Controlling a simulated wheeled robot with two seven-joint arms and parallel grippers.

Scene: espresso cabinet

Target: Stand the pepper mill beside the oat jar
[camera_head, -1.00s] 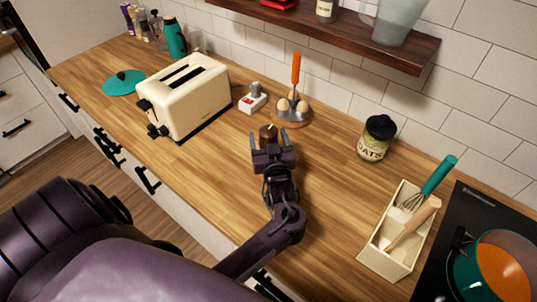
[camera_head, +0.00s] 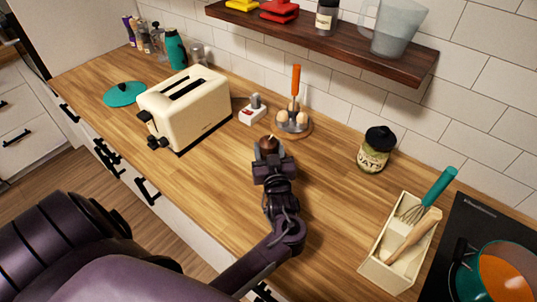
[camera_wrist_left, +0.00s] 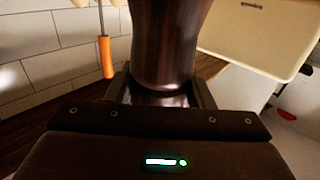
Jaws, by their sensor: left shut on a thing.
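The pepper mill (camera_head: 268,144) is dark brown with a rounded top. In the head view it shows just beyond my left gripper (camera_head: 269,159), which hides its lower part. My left gripper is shut on the mill. In the left wrist view the mill (camera_wrist_left: 168,45) stands between the two fingers and fills the upper middle. The oat jar (camera_head: 375,152), glass with a black lid and an OATS label, stands on the counter to the right of the mill, near the tiled wall. My right gripper is not in view.
A cream toaster (camera_head: 186,108) stands left of the mill. An egg holder (camera_head: 293,127) with an orange-handled tool is behind it. A utensil box (camera_head: 385,262) stands right, beside the hob. Counter between mill and jar is clear. A wooden shelf (camera_head: 330,44) hangs above.

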